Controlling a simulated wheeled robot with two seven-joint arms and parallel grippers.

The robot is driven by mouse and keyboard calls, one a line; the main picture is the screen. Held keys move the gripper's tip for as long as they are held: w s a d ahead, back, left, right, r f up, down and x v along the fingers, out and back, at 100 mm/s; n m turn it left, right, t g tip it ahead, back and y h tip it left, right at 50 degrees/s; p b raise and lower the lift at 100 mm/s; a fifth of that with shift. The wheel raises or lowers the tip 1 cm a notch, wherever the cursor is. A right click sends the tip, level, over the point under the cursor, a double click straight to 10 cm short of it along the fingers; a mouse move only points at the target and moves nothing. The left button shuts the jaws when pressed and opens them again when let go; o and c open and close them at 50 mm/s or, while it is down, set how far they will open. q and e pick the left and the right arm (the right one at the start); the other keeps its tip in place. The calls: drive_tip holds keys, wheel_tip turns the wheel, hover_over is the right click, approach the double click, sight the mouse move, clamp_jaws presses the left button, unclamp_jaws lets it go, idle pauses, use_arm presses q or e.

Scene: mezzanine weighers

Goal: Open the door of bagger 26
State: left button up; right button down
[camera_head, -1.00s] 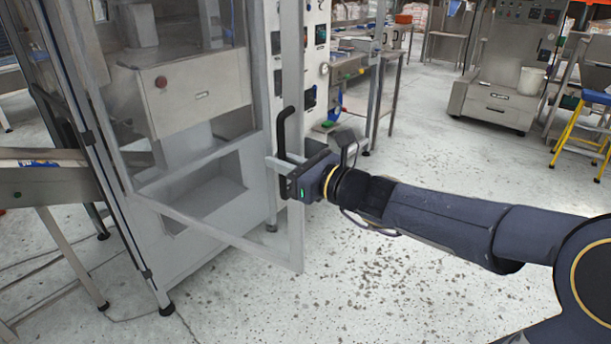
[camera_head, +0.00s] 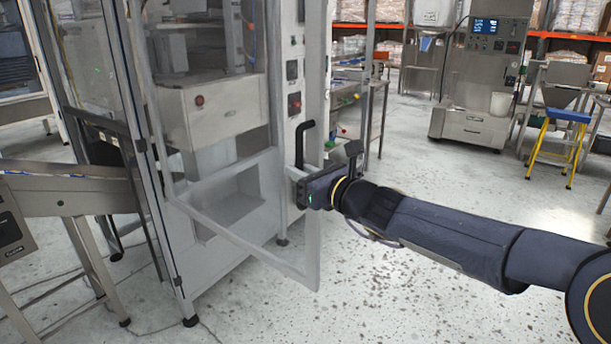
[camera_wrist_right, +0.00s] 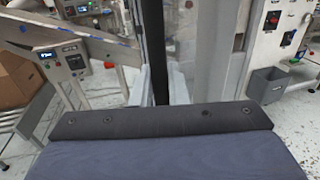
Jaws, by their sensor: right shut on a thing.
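The bagger is a tall metal cabinet (camera_head: 225,270) on the left of the head view. Its clear-panelled door (camera_head: 240,241) has a pale frame and stands ajar, its free lower corner out from the cabinet. A black upright handle (camera_head: 304,138) is on the door's free edge. My right gripper (camera_head: 301,173) is shut on this handle at its lower part. In the right wrist view the handle (camera_wrist_right: 160,50) runs upright between the pale fingers (camera_wrist_right: 155,88). No number shows on the bagger. My left gripper is out of view.
A sloping conveyor (camera_head: 75,192) stands left of the bagger. A metal machine (camera_head: 485,90) and a blue-topped yellow step stool (camera_head: 568,117) stand at the back right. A grey bin (camera_wrist_right: 268,86) shows in the wrist view. The speckled floor before the door is clear.

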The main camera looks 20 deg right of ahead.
drive_tip(key=shift+a+r, duration=0.15)
drive_tip(key=shift+r, duration=0.1)
drive_tip(key=c, duration=1.8)
unclamp_jaws()
drive_tip(key=shift+w+a+f, duration=0.1)
drive_tip(key=shift+s+d, duration=0.2)
drive_tip(key=shift+s, duration=0.05)
drive_tip(key=v, duration=0.7)
drive_tip(key=shift+s, duration=0.15)
